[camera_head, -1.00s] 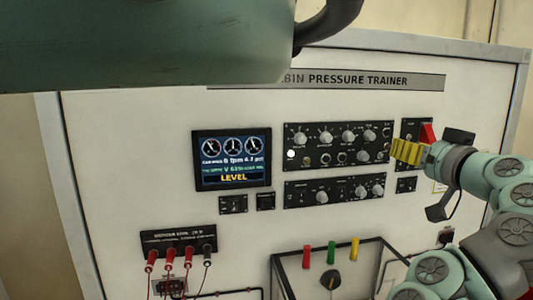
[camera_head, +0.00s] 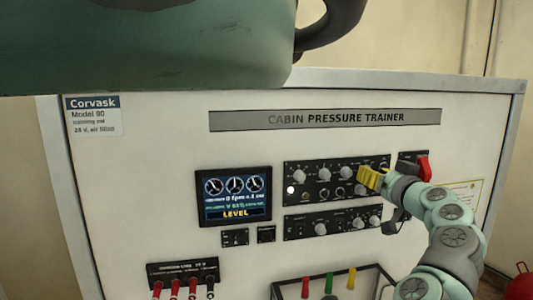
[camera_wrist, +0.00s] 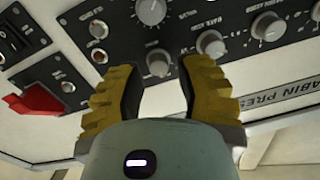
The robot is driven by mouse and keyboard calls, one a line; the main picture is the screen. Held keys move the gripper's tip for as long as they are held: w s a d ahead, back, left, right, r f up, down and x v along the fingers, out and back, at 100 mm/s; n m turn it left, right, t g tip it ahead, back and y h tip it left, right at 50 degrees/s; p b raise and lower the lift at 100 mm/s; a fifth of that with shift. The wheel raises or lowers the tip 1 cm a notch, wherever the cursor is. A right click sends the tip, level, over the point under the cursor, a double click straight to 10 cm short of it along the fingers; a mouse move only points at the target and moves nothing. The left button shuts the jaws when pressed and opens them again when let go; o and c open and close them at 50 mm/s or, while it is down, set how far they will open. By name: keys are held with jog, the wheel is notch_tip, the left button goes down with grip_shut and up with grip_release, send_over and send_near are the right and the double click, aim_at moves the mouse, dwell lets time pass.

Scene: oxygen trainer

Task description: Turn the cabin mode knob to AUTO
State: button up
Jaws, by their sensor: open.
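The upper black control panel (camera_head: 318,184) carries a row of grey knobs, including one at its left (camera_head: 298,176). The knob labels are too small to read, so I cannot tell which is the cabin mode knob or where AUTO lies. My gripper (camera_head: 368,178) has yellow fingers and is at the right part of this panel, hiding some knobs there. In the wrist view the open fingers (camera_wrist: 160,72) frame a small grey knob (camera_wrist: 158,62). Whether they touch it is unclear.
A display (camera_head: 235,195) reads LEVEL. A lower knob panel (camera_head: 332,222) sits underneath. A red switch guard (camera_head: 423,168) is close to my gripper's right, also in the wrist view (camera_wrist: 38,98). Red and black plugs (camera_head: 184,277) and coloured handles (camera_head: 328,283) are lower down.

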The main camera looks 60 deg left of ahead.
jog(key=shift+p+x, duration=0.55)
jog(key=shift+x, duration=0.4)
jog(key=shift+o, duration=0.3)
grip_shut()
